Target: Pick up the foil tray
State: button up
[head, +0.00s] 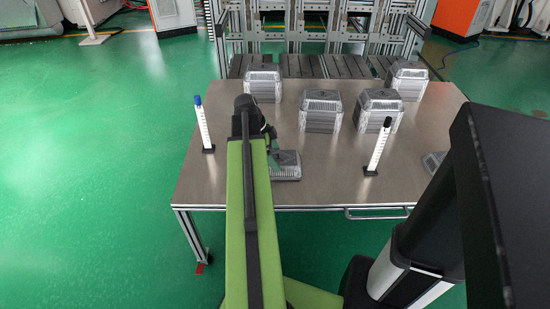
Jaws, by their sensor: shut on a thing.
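A low foil tray (287,173) lies near the front middle of the metal table (323,187). My gripper (272,150) reaches down at the tray's left side and is shut on it. My green arm hides part of the tray and most of the gripper, so the fingertips do not show clearly. The tray looks level and at about table height; I cannot tell whether it touches the table.
Stacks of foil trays stand behind: at back left (263,84), middle (321,110), right (379,110) and far right (408,80). Upright white posts stand left, blue-topped (203,127), and right, black-topped (379,148). Another tray (434,163) is partly hidden at right.

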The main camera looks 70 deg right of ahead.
aim_at(277, 159)
jog(key=r+p, duration=0.2)
jog(key=s+r+p, duration=0.1)
jog(key=r, duration=0.1)
jog(key=shift+a+r+p, duration=0.15)
jog(key=shift+r+p, duration=0.15)
jog(key=shift+p, duration=0.1)
jog(key=s+a+r+p, duration=0.1)
jog(key=s+r+p, duration=0.4)
jog(key=s, duration=0.5)
jog(key=shift+s+a+r+p, duration=0.15)
jog(key=shift+s+r+p, duration=0.15)
